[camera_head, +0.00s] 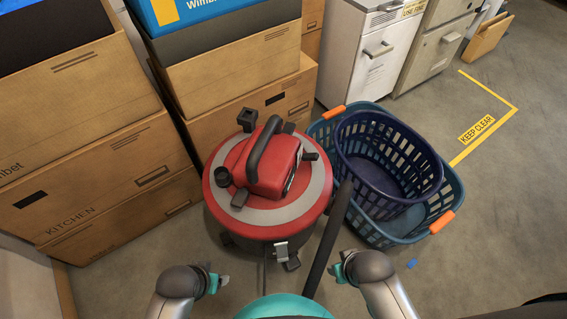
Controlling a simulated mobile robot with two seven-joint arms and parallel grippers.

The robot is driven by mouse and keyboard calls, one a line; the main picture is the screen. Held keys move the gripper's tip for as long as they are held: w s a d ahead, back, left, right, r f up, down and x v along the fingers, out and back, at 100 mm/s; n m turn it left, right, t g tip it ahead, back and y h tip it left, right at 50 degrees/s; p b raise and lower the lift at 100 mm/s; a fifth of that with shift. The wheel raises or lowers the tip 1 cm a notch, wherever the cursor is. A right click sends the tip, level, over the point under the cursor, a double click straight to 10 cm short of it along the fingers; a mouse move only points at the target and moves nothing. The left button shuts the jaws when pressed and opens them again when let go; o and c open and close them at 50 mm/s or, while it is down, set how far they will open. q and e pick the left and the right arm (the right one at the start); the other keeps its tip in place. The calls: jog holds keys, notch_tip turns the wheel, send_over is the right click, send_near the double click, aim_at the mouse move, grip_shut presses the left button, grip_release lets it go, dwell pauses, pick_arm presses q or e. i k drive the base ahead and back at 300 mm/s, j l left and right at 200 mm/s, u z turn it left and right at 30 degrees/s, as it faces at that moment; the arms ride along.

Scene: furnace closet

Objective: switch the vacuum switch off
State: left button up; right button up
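The vacuum (268,187) is a round red shop vacuum with a grey ring on its lid. It stands upright on the floor in the middle of the head view. A black handle arches over its red motor housing. A dark panel (291,180) shows on the housing's right side; I cannot make out a switch or its position. My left gripper (219,282) is in front of the vacuum at lower left, apart from it. My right gripper (336,269) is at lower right, apart from the vacuum and near a dark tube. Both grippers are too small to read their opening.
Cardboard boxes (95,150) are stacked left of and behind the vacuum. Nested blue laundry baskets (437,205) stand close on its right. A dark tube (328,240) slants up between vacuum and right gripper. White cabinets (352,60) stand behind. Floor at right is open, marked "KEEP CLEAR".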

aim_at(306, 157)
jog(key=l, duration=0.65)
jog(key=i+l, duration=0.1)
jog(key=l, duration=0.5)
jog(key=i+l, duration=0.1)
jog(key=l, duration=0.55)
